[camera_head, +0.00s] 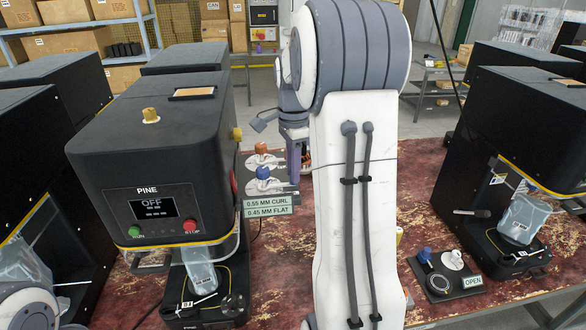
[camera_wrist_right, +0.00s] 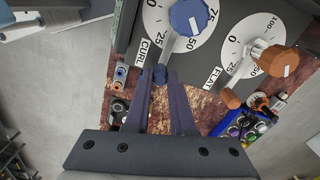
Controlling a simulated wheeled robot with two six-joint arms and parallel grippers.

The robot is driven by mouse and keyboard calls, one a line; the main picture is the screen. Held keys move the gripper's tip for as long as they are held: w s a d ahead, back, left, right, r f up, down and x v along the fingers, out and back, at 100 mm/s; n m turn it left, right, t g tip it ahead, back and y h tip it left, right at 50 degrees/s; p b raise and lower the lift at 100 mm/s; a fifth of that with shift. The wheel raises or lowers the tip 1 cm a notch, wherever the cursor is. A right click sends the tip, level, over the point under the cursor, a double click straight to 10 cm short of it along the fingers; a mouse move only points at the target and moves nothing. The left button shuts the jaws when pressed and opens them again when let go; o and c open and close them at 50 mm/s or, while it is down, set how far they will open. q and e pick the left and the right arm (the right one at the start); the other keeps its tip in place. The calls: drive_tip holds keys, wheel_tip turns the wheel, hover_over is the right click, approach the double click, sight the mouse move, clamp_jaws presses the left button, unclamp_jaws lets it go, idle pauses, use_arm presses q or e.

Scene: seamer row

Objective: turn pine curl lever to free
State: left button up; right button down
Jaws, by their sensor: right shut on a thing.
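The PINE seamer (camera_head: 150,150) stands at left on the table, its screen reading OFF. Beside it is a dial panel with a blue knob (camera_head: 263,172) and an orange knob (camera_head: 262,148). In the right wrist view the CURL dial has a blue knob (camera_wrist_right: 188,17), whose grey lever runs down-left to a blue tip (camera_wrist_right: 160,74), passing near the 25 mark. My right gripper (camera_wrist_right: 162,82) is shut on that blue tip. In the head view this gripper (camera_head: 294,160) is at the panel's right edge, partly hidden by my arm. My left gripper is not in view.
The FLAT dial's orange-tipped lever (camera_wrist_right: 230,98) is close beside my right fingers. A blue bin (camera_wrist_right: 244,127) of small parts lies below it. Another seamer (camera_head: 525,130) stands at right, with an OPEN-labelled panel (camera_head: 445,272) before it. My right arm blocks the middle.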

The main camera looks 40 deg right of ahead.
drive_tip(key=shift+w+r, duration=0.1)
drive_tip(key=shift+w+d+r+n+p, duration=0.1)
drive_tip(key=shift+w+d+n+p, duration=0.25)
drive_tip(key=shift+n+p, duration=0.4)
drive_tip(key=shift+w+d+n+p, duration=0.1)
drive_tip(key=shift+w+n+p, duration=0.65)
drive_tip(key=shift+n, duration=0.5)
drive_tip(key=shift+w+d+n+p, duration=0.1)
drive_tip(key=shift+w+n+p, duration=0.55)
drive_tip(key=shift+n, duration=0.55)
drive_tip(key=shift+w+n+p, duration=0.5)
drive_tip(key=shift+w+n, duration=0.45)
drive_tip(key=shift+n, duration=0.45)
drive_tip(key=c, duration=0.8)
unclamp_jaws()
drive_tip(key=shift+o, duration=0.2)
